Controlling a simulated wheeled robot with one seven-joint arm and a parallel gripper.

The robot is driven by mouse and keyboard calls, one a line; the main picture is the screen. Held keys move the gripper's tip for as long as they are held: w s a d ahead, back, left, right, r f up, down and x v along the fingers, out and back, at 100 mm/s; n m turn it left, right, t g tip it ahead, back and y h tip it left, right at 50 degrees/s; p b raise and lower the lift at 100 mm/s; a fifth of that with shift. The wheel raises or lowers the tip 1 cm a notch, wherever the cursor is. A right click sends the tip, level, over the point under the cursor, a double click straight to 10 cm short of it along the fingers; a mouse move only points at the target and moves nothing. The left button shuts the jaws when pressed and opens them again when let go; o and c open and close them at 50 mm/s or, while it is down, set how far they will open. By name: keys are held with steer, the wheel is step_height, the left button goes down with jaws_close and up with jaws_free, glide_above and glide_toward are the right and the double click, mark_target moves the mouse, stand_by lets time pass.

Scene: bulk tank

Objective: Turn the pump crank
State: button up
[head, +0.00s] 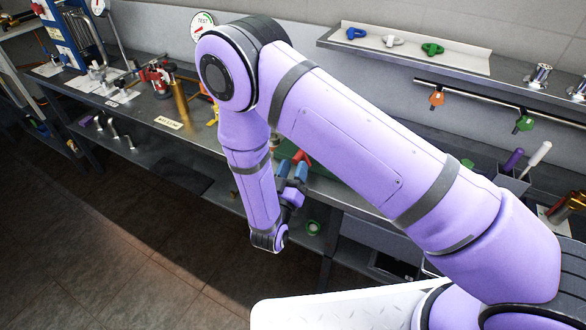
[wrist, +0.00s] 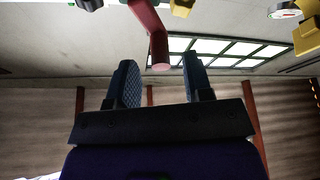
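A red bent bar, which looks like the pump crank (wrist: 157,40), comes down from the top of the wrist view. Its rounded end lies in line with the gap between my fingertips, and I see no finger touching it. My gripper (wrist: 160,78) is open, with one dark blue padded finger on each side of the gap. In the head view my gripper (head: 293,170) is at the bench's front edge, partly behind my arm. A small red part (head: 302,157) shows just beyond the fingers; the rest of the crank and any pump body are hidden there.
The workbench (head: 225,150) carries a red fitting (head: 155,76) and a brass cylinder (head: 181,103) at the left. A wall shelf (head: 470,65) with eye bolts runs along the upper right. A yellow block (wrist: 307,36) shows at the wrist view's right. Open floor (head: 120,240) lies in front.

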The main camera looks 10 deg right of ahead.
steer(key=v, duration=1)
steer(key=shift+s+a, duration=0.15)
steer(key=shift+s, duration=0.2)
steer(key=shift+f, duration=0.15)
step_height(320, 180, up, 5)
steer(key=w+m+g, duration=0.2)
steer(key=m+g, duration=0.3)
steer(key=m, duration=2.9)
steer(key=shift+n, duration=0.3)
steer(key=x, duration=1)
steer(key=shift+w, duration=0.45)
